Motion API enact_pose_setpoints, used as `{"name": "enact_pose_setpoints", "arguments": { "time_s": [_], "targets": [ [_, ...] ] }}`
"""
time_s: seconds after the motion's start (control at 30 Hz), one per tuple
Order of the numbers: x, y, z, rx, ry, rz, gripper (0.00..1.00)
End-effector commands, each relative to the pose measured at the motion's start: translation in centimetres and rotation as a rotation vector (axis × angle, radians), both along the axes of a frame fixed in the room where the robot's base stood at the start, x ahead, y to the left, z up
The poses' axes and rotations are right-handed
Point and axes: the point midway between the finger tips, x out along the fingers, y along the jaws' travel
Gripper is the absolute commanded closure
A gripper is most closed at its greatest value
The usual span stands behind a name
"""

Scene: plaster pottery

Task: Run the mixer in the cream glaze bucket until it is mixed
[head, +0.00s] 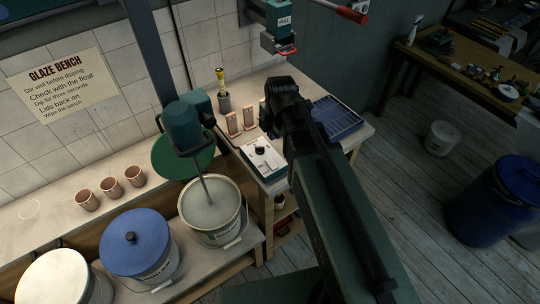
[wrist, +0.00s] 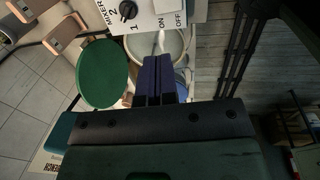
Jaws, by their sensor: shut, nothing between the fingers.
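The mixer (head: 184,127) hangs over an open bucket (head: 218,237), its shaft (head: 204,190) reaching down into pale glaze (head: 210,209). Whether the shaft is turning, and how mixed the glaze is, I cannot tell. The white control box (head: 256,165) with a black knob (head: 262,150) stands on the bench. In the wrist view the box (wrist: 150,17) shows MIXER, 1, 2, ON and OFF, with its knob (wrist: 127,10) at upper left. My gripper (wrist: 159,59) is shut and empty, its fingertips apart from the knob in the picture.
A green lid (head: 170,160) sits behind the bucket. A blue-lidded bucket (head: 128,243) and a white-lidded bucket (head: 47,280) stand to the left. Several clay cups (head: 110,187) line the shelf.

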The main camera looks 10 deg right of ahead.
Motion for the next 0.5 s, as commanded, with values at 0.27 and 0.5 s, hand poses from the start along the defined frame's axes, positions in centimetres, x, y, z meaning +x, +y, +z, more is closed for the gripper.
{"name": "enact_pose_setpoints", "arguments": {
  "time_s": [0.27,0.5],
  "targets": [
    [0.1,0.1,-1.6,-0.001,0.001,0.004,1.00],
    [0.7,0.3,-6.5,-0.001,0.001,0.003,1.00]
  ]
}}
